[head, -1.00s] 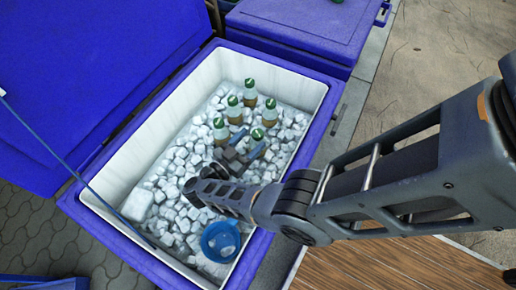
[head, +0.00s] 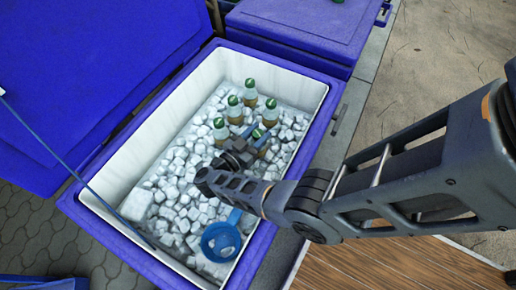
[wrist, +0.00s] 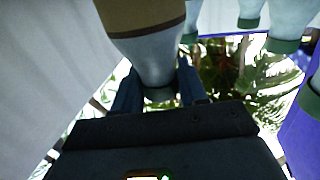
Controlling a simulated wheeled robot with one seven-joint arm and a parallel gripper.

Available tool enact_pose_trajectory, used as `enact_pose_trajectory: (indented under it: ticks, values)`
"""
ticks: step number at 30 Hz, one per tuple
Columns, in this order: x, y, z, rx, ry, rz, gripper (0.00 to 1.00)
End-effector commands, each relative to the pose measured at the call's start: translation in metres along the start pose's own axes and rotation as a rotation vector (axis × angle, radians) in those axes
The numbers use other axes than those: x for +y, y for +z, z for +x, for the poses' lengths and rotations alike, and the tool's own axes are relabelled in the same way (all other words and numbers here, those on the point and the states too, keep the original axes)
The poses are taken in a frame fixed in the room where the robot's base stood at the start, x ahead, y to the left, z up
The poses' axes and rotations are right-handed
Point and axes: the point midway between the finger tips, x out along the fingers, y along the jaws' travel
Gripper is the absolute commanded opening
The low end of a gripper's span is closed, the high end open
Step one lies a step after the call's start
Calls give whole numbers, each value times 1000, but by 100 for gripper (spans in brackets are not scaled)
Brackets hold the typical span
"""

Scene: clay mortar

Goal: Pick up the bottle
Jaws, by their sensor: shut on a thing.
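A pale glass bottle with a green cap (head: 258,133) stands in the ice of the open blue cooler, nearest me in the group of bottles. My gripper (head: 252,139) is shut on it near the top. In the wrist view, the two fingers of my gripper (wrist: 158,92) sit on either side of the narrow neck end of the bottle (wrist: 160,50). Its brown band shows at the top of that view. Its lower part is hidden in the head view by my gripper and the ice.
Several similar bottles (head: 249,93) stand close behind and to the left of it. A blue scoop (head: 221,241) lies on the ice at the front. The cooler's white walls (head: 285,77) and blue rim surround them. The raised blue lid (head: 90,75) is at left.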

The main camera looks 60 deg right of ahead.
Motion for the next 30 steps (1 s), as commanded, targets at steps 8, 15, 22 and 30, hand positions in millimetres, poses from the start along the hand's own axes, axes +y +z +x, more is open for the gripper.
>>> enact_pose_trajectory:
  ticks: [8,15,22,30]
  values:
    - [0,0,0,0,0,0,0]
    - [0,0,0,0,0,0,0]
    - [0,-2,0,1,0,1,0]
    - [0,-35,0,0,0,3,0]
